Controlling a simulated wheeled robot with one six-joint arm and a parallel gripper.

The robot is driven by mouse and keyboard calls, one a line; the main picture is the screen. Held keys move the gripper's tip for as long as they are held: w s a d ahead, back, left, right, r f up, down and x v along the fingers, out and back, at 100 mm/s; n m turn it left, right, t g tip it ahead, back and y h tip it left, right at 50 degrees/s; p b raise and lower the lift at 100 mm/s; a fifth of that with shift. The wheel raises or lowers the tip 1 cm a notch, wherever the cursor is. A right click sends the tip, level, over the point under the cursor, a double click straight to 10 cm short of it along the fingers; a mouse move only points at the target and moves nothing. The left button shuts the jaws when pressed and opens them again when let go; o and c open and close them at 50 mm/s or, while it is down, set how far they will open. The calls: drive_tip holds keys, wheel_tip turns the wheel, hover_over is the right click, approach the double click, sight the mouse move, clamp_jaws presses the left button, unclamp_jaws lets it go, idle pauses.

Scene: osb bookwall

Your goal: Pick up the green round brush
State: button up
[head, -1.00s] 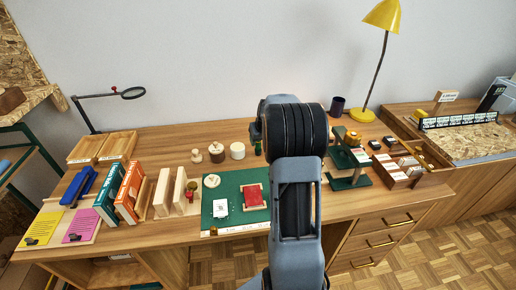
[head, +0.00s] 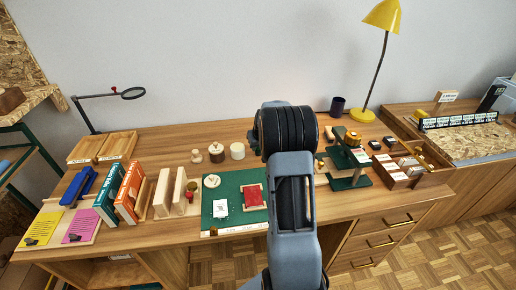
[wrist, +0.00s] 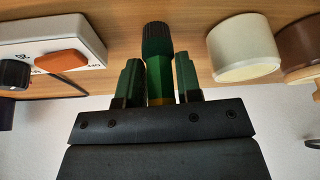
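The green round brush (wrist: 158,62) shows in the wrist view, with a dark ribbed end, a green body and a yellowish band near my gripper. My gripper (wrist: 160,82) has one dark green finger on each side of it. The gaps between the fingers and the brush are too narrow to tell whether they press on it. In the head view my arm and wrist hide the fingers and the brush.
A cream round container (wrist: 243,48) stands close beside the brush in the wrist view, with a brown one (wrist: 300,42) beyond. A white box with an orange switch (wrist: 60,57) is on the other side. A green mat (head: 233,213) lies at the desk's front.

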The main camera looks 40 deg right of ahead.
drive_tip(key=c, duration=0.4)
drive_tip(key=shift+r, duration=0.55)
wheel_tip(320, 180, up, 2)
drive_tip(key=shift+r, duration=0.25)
drive_tip(key=s+a+r, duration=0.1)
drive_tip(key=s+r, duration=0.2)
drive_tip(key=s, duration=0.1)
drive_tip(key=s+r, duration=0.3)
drive_tip(key=s, duration=0.2)
drive_tip(key=s+a+r, duration=0.1)
drive_tip(key=s+r, duration=0.2)
drive_tip(key=s, duration=0.1)
drive_tip(key=shift+s+a+r, duration=0.2)
drive_tip(key=shift+s+a, duration=0.1)
drive_tip(key=shift+s, duration=0.1)
